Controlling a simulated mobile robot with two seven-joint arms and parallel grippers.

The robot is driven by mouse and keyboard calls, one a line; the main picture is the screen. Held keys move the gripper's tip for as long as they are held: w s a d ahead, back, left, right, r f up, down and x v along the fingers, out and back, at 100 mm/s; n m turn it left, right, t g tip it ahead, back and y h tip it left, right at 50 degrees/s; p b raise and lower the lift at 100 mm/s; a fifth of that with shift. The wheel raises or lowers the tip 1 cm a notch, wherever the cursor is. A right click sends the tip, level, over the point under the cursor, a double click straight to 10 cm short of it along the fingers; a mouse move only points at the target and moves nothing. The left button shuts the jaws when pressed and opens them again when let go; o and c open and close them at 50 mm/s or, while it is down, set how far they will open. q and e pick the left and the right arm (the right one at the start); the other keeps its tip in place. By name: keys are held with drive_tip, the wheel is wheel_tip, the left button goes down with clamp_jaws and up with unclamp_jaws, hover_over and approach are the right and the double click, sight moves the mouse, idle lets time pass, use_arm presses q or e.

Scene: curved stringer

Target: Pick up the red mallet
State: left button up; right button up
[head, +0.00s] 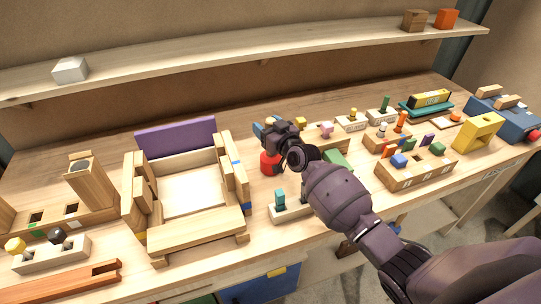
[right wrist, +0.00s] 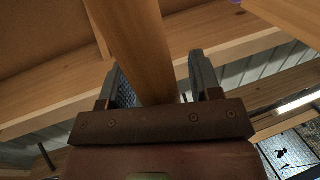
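The red mallet's red head (head: 268,163) shows on the workbench in the head view, just below and left of my right gripper (head: 279,137). The rest of the mallet is hidden behind the gripper and wrist in that view. In the right wrist view, a wooden shaft (right wrist: 132,45), which seems to be the mallet's handle, stands between the two fingers of my right gripper (right wrist: 163,82). The fingers are apart, with a visible gap between the shaft and the right finger. Whether the left finger touches the shaft I cannot tell. My left gripper is not in view.
A wooden frame with a purple board (head: 176,137) stands to the left. A small block with a teal peg (head: 291,207) sits in front, near my right forearm. Several peg blocks and a wooden tray (head: 414,177) stand to the right. A shelf (head: 230,60) runs behind.

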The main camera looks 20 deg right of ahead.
clamp_jaws()
drive_tip(key=shift+r, duration=0.65)
wheel_tip(320, 180, up, 17)
drive_tip(key=p, duration=0.1)
drive_tip(key=w+d+r+b, duration=0.1)
drive_tip(key=d+r+b, duration=0.1)
drive_tip(key=d, duration=1.8)
drive_tip(key=shift+w+r+b, duration=0.2)
drive_tip(key=shift+w+b, duration=0.2)
drive_tip(key=shift+b, duration=0.5)
